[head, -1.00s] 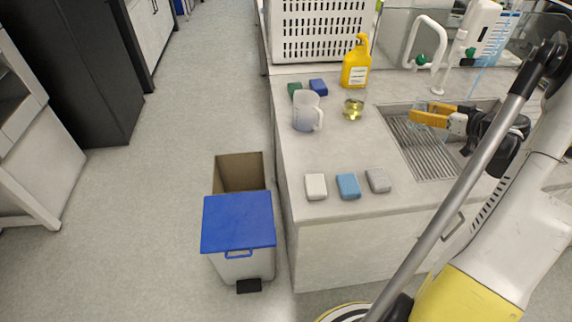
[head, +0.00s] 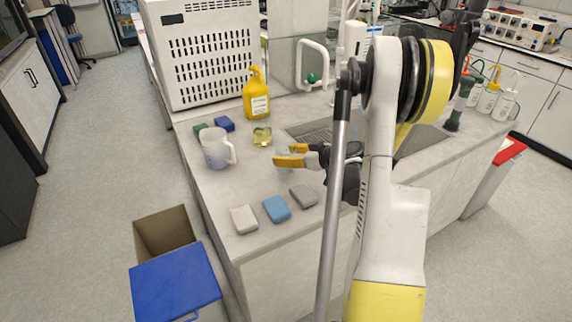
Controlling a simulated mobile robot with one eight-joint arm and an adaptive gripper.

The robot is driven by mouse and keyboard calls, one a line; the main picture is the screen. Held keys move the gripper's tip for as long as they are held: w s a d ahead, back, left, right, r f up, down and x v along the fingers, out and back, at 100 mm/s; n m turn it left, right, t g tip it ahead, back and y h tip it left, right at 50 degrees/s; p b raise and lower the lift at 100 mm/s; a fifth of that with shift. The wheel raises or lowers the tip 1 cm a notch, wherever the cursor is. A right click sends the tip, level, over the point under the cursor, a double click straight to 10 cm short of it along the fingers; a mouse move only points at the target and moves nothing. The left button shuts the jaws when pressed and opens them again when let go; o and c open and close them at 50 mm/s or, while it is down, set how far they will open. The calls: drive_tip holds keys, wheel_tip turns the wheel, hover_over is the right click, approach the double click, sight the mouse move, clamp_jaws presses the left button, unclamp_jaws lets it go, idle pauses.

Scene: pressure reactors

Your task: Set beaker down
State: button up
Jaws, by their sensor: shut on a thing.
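My gripper (head: 289,155), with orange fingers, reaches left over the counter in front of the sink. It is shut on a small clear beaker (head: 285,166), which is faint and partly hidden by the fingers. I cannot tell whether the beaker's base touches the counter (head: 225,187). A second small beaker with yellow liquid (head: 262,137) stands on the counter, behind and left of my gripper.
A frosted jug (head: 215,150) stands left of my gripper. White (head: 244,219), blue (head: 276,209) and grey (head: 304,195) sponges lie near the front edge. A yellow bottle (head: 256,95) stands behind. The sink (head: 311,132) lies behind my gripper. A blue-lidded bin (head: 175,285) stands on the floor.

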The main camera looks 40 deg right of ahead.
drive_tip(key=shift+f+b, duration=0.4)
drive_tip(key=shift+f, duration=0.85)
drive_tip(key=shift+f, duration=0.2)
drive_tip(key=o, duration=1.2)
drive_tip(key=shift+r, duration=0.1)
